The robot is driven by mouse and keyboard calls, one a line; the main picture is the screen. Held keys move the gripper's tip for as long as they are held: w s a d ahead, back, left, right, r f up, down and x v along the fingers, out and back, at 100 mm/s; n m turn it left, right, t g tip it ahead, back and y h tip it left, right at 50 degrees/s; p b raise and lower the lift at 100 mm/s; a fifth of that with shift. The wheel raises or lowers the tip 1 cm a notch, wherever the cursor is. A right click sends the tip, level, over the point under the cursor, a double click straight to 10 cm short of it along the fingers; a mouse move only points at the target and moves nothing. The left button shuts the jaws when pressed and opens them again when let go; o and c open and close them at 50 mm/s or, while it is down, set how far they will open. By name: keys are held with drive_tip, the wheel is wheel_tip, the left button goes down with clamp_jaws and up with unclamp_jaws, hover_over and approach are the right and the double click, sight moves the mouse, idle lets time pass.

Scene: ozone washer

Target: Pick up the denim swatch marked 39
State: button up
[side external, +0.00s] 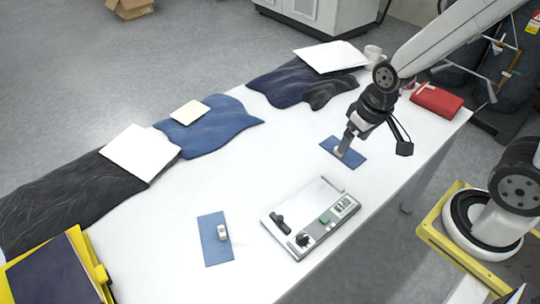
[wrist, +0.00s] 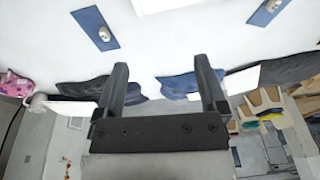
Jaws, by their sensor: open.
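Two blue denim swatches lie flat on the white table. One swatch (side external: 331,144) is at the right, below my gripper (side external: 349,136) in the side view; the other swatch (side external: 209,246) is at the front left. Each bears a small pale metal-looking piece. I cannot read the mark 39 on either. In the wrist view, one swatch (wrist: 88,17) is at the upper left and another (wrist: 262,16) at the upper right. My gripper (wrist: 162,70) is open, with nothing between its fingers. In the side view it hides part of the right swatch.
A grey device (side external: 300,220) with a display and knobs stands between the swatches. Dark and blue fabrics (side external: 215,125) with pale sheets lie along the table's back. A red item (side external: 436,100) is at the far right, and a yellow-edged bin (side external: 90,262) at the lower left.

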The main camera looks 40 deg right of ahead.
drive_tip(key=w+a+f+m+g+y, duration=0.2)
drive_tip(key=a+f+m+y, duration=0.3)
drive_tip(key=a, duration=0.4)
drive_tip(key=w+a+f+m+g+y, duration=0.1)
drive_tip(key=a+f+m+g+y, duration=0.15)
drive_tip(key=a+m, duration=0.45)
drive_tip(key=w+a+f+m+t+y, duration=0.4)
drive_tip(key=w+a+f+m+t, duration=0.3)
drive_tip(key=w+a+f+m, duration=0.2)
drive_tip(key=shift+m+t+y, duration=0.35)
drive_tip(key=shift+m, duration=0.15)
approach(214, 235)
drive_tip(key=shift+w+a+r, duration=0.2)
drive_tip(key=shift+a+r, duration=0.1)
drive_tip(key=shift+a, duration=0.45)
drive_tip(key=shift+w+a+r, duration=0.2)
drive_tip(key=shift+a+r, duration=0.05)
drive_tip(key=shift+a, duration=0.5)
drive_tip(key=shift+f, duration=0.1)
